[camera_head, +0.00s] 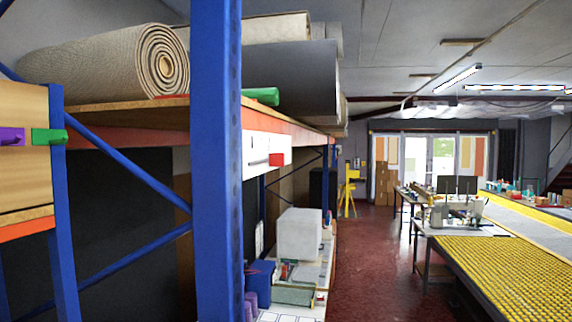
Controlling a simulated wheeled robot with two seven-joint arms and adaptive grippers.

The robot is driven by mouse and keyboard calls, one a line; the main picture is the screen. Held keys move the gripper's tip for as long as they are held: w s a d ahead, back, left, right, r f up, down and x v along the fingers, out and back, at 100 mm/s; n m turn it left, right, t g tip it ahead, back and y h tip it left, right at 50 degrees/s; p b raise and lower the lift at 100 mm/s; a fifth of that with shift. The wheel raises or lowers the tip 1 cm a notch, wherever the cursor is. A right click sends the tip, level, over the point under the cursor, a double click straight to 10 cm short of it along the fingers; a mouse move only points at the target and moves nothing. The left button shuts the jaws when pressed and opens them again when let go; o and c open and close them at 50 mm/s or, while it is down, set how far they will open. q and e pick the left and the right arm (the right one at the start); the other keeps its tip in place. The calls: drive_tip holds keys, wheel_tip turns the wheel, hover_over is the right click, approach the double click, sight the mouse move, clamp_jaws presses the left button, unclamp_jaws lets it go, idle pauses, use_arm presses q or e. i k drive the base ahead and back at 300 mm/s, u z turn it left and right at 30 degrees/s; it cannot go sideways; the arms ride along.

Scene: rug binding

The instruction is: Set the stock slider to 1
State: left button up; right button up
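A white panel (256,148) is fixed to the front of the orange shelf beam, just right of the blue rack post. It has a dark line or slot and a red block (277,160) at its lower right; this looks like the stock slider. Any numbers on the panel are too small to read. The blue post stands close to the panel's left side. Neither of my grippers is in view.
A blue rack post (217,160) stands close in front. Wooden boards (25,175) with green (48,136) and purple (12,138) pieces are at left. Rolled rugs (115,62) lie above. A yellow-topped table (520,265) is at right; the red floor (370,260) between is clear.

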sight(276, 159)
drive_tip(key=z, duration=0.75)
drive_tip(key=i, duration=1.25)
drive_tip(key=u, duration=0.5)
drive_tip(key=i, duration=0.5)
drive_tip(key=u, duration=0.55)
